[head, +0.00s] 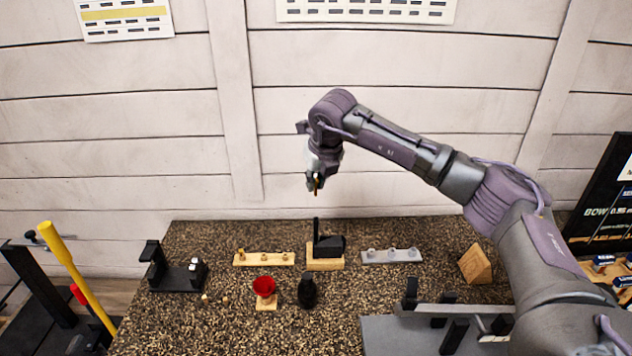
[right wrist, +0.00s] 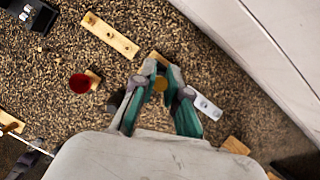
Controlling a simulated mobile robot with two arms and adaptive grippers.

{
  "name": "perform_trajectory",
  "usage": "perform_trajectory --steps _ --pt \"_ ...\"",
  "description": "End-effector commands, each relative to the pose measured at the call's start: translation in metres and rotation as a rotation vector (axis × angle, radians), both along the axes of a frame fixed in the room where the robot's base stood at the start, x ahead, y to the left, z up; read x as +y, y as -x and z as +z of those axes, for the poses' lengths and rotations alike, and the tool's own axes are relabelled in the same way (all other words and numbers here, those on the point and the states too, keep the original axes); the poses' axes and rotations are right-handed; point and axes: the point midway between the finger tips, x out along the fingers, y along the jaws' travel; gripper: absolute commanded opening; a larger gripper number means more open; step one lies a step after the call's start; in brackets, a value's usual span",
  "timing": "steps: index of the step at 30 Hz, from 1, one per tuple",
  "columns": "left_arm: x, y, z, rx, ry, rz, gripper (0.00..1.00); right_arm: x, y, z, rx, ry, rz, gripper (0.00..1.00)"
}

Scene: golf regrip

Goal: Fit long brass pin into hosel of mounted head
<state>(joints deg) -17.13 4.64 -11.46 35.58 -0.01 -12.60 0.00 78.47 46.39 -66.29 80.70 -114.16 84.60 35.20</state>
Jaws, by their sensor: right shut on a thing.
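My right gripper (head: 315,186) is high above the bench, near the back wall. It is shut on a brass pin (head: 317,188) that points down; in the right wrist view the pin's round end (right wrist: 160,84) shows between the fingertips. The mounted head (head: 329,244) is black and sits on a wooden block (head: 325,263) at the back middle of the bench. Its dark hosel (head: 316,229) stands upright. The pin is well above the hosel and apart from it. In the right wrist view the gripper hides most of the head. My left gripper is not in view.
A wooden rack (head: 246,259) with brass pieces is left of the head, a grey rack (head: 378,258) right. A red cup (head: 264,285), black bottle (head: 307,291) and black stand (head: 176,279) are on the bench. A wooden wedge (head: 475,265) and grey fixture (head: 395,335) are right.

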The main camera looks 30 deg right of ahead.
Motion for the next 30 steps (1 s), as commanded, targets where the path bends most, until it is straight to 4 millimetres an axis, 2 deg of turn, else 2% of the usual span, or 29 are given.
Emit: perform_trajectory --steps 18,30 --pt "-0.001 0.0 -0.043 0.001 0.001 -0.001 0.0 0.0 0.0 -0.054 0.0 0.001 0.0 0.0" --pt "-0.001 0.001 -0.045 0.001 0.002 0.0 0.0 0.0 0.0 -0.058 -0.001 0.0 0.0 0.0"
